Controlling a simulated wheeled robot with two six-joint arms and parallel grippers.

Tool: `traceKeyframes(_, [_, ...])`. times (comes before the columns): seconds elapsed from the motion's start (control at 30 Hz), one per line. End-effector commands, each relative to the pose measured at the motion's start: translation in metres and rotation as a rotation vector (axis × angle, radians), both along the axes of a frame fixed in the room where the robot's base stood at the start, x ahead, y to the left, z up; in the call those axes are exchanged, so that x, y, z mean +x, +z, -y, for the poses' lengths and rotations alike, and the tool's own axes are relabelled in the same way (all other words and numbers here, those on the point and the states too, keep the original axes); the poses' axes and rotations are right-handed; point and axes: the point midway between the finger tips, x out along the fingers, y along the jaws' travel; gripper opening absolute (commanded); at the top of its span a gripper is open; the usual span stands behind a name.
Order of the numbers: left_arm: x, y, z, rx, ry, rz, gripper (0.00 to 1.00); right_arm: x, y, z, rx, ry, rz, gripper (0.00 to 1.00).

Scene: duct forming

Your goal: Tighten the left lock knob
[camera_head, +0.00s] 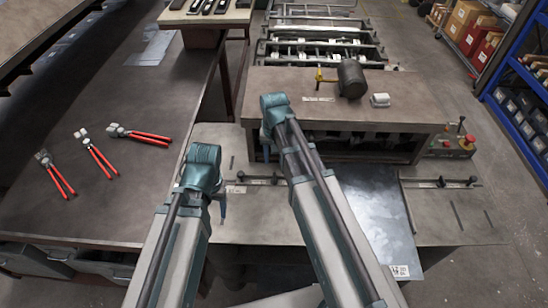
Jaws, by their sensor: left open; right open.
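A slim bar with small dark knobs lies on the left of the machine's front table; one dark knob, likely the left lock knob (241,175), shows at its left part. My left gripper (221,203) points down just left of and nearer than this knob, apart from it as far as I can see. My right gripper (266,146) points down above the table behind the bar. Both are open with nothing seen in them, though their fingertips are small and partly hidden by my arms.
A matching bar with a dark knob (472,181) is on the right. A metal sheet (382,215) lies between, partly behind my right arm. Red-handled pliers (97,155) lie on the left bench.

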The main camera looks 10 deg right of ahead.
Motion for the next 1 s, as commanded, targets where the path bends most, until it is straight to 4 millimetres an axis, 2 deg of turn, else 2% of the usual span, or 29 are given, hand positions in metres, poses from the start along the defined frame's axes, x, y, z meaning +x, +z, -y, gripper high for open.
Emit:
traceKeyframes(0.03, [0.0, 0.016, 0.0, -0.001, 0.002, 0.0, 0.64, 0.0, 0.016, 0.0, 0.0, 0.0, 0.0, 0.44])
traceKeyframes(0.23, [0.0, 0.039, 0.0, -0.002, 0.008, 0.0, 0.64, 0.0, 0.039, 0.0, 0.0, 0.0, 0.0, 0.44])
traceKeyframes(0.4, [0.0, 0.044, 0.0, -0.002, 0.011, 0.001, 0.64, 0.0, 0.044, 0.0, 0.0, 0.0, 0.0, 0.44])
traceKeyframes(0.7, [0.0, 0.04, 0.0, -0.002, 0.01, 0.0, 0.64, -0.002, 0.04, -0.002, -0.001, 0.007, -0.001, 0.44])
traceKeyframes(0.77, [0.0, 0.031, 0.0, -0.002, 0.01, 0.0, 0.64, -0.012, 0.032, -0.01, -0.006, 0.043, -0.004, 0.44])
traceKeyframes(1.0, [0.0, -0.028, 0.0, -0.001, 0.004, 0.0, 0.64, -0.094, -0.028, -0.069, -0.057, 0.385, -0.034, 0.44])
